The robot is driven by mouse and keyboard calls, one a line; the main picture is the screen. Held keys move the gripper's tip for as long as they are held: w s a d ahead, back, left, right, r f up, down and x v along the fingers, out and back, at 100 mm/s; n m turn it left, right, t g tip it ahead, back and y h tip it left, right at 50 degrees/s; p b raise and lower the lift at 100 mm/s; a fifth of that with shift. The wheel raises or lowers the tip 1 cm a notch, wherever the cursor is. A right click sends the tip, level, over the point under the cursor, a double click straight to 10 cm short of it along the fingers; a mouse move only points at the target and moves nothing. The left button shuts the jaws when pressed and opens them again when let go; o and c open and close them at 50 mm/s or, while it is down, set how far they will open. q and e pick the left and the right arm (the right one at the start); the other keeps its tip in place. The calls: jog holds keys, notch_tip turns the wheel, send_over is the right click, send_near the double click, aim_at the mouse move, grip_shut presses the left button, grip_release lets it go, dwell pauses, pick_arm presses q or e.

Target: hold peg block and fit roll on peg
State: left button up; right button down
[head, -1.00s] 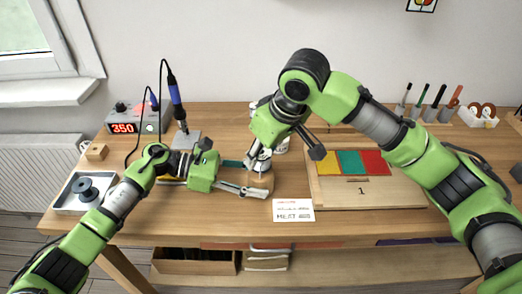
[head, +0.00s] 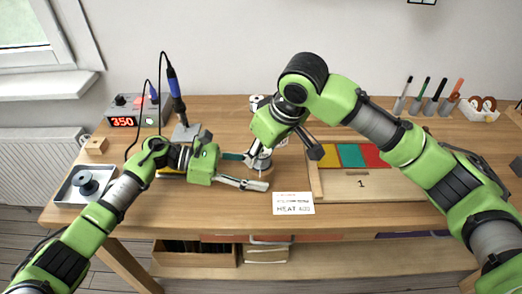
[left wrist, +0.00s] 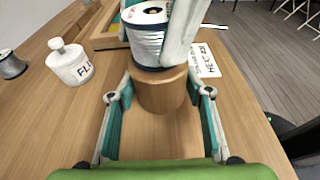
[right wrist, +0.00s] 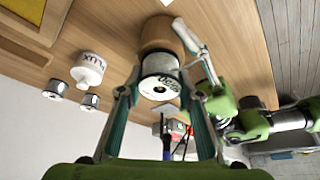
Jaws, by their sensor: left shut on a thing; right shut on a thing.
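The wooden peg block (left wrist: 165,92) is a light brown cylinder standing on the bench between the fingers of my left gripper (left wrist: 166,96), which is shut on it. In the head view my left gripper (head: 250,184) reaches it from the left. The roll (left wrist: 146,42) is a spool of silvery wire with a white labelled end. My right gripper (right wrist: 160,90) is shut on the roll (right wrist: 160,86) and holds it upright directly over the block. The roll's lower rim looks close to or touching the block's top. The peg is hidden, so I cannot tell its fit.
A white flux bottle (right wrist: 89,69) and spare spools (right wrist: 55,89) stand nearby. A printed card (head: 293,203) lies in front. A wooden board with coloured panels (head: 340,185) is at right. A soldering station (head: 135,115) and a tray (head: 73,192) are at left.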

jog(key=shift+f, duration=0.3)
dwell(0.8)
jog(key=c, duration=1.4)
grip_release()
jog(key=shift+o, duration=0.2)
jog(key=o, duration=0.5)
jog(key=shift+f, duration=0.1)
jog(key=shift+c, duration=0.2)
jog(key=shift+r, duration=3.55)
